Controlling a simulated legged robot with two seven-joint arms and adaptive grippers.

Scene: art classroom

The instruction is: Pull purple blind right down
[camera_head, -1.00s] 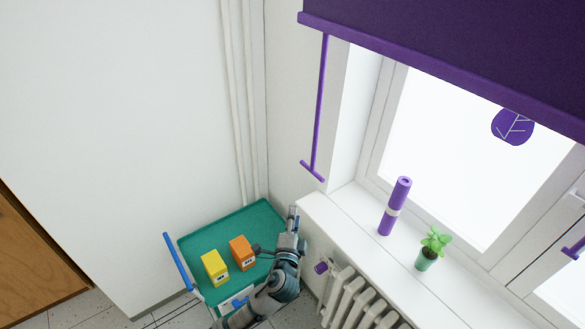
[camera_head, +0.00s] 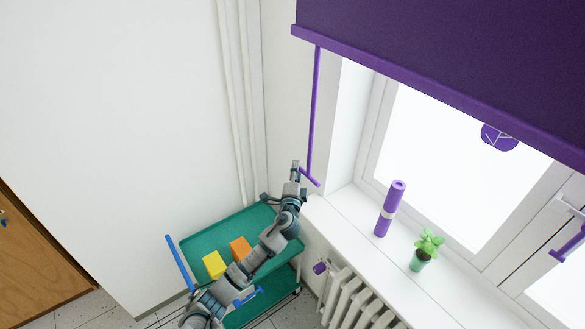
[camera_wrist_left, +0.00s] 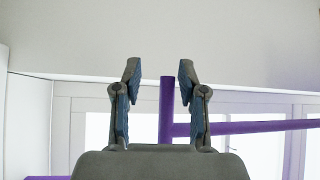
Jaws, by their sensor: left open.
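The purple blind (camera_head: 430,60) covers the upper part of the window. From the left end of its bottom bar a thin purple pull rod (camera_head: 314,115) hangs down, ending in a short crossbar handle (camera_head: 309,177). My left gripper (camera_head: 298,170) is open right beside this handle in the head view. In the left wrist view, the open fingers (camera_wrist_left: 159,68) have a purple upright bar (camera_wrist_left: 167,110) showing in the gap between them and a purple horizontal bar (camera_wrist_left: 250,127) running off to the right. Whether the fingers touch the handle cannot be told. My right gripper is not in view.
A teal cart (camera_head: 228,232) with a yellow box (camera_head: 213,265) and an orange box (camera_head: 240,248) stands below my left arm. The white windowsill (camera_head: 350,207) holds a purple roll (camera_head: 389,210) and a green plant (camera_head: 428,243). A radiator (camera_head: 345,300) is beneath. Another purple handle (camera_head: 570,243) is far right.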

